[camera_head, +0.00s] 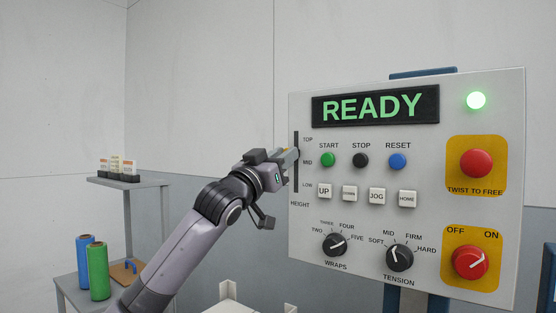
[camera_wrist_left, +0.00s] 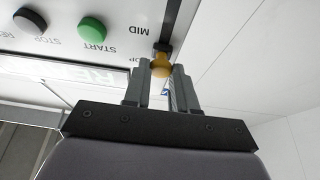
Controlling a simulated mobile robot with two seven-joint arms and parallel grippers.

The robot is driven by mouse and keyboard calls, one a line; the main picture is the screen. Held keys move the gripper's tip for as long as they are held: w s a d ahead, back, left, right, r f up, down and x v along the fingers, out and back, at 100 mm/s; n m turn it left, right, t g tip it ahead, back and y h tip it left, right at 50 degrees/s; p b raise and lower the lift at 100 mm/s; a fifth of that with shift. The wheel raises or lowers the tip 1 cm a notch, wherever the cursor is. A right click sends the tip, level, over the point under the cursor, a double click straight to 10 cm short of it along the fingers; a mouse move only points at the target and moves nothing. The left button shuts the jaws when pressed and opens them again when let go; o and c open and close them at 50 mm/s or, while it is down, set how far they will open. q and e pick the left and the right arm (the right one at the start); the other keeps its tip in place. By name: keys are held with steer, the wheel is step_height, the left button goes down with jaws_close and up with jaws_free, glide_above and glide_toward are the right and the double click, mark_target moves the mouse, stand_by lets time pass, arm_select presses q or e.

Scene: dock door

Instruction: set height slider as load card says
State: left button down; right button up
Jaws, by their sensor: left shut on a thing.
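The height slider's dark vertical slot (camera_head: 296,180) is at the left edge of the control panel, with TOP, MID and LOW labels beside it. My left gripper (camera_head: 291,158) is at this slot, near MID height, and hides the knob in the head view. In the left wrist view, which is upside down, the yellow slider knob (camera_wrist_left: 160,63) is between the tips of my left gripper (camera_wrist_left: 160,76), which is shut on it. The knob appears between MID and TOP; its exact setting is unclear. No readable load card shows. My right gripper is out of view.
The white panel (camera_head: 350,225) carries a READY display (camera_head: 375,106), push buttons, two dials, a red stop button (camera_head: 475,163) and a red rotary switch (camera_head: 470,262). At left, a grey stand (camera_head: 148,186) holds small cards; blue and green rolls (camera_head: 98,270) stand below.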

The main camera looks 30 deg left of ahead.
mark_target(296, 130)
arm_select(q)
step_height(296, 130, up, 2)
steer(key=shift+p, duration=0.5)
steer(key=shift+r+p, duration=0.75)
steer(key=shift+r, duration=0.05)
steer(key=shift+s+a+r, duration=0.1)
steer(key=c, duration=0.9)
jaws_free()
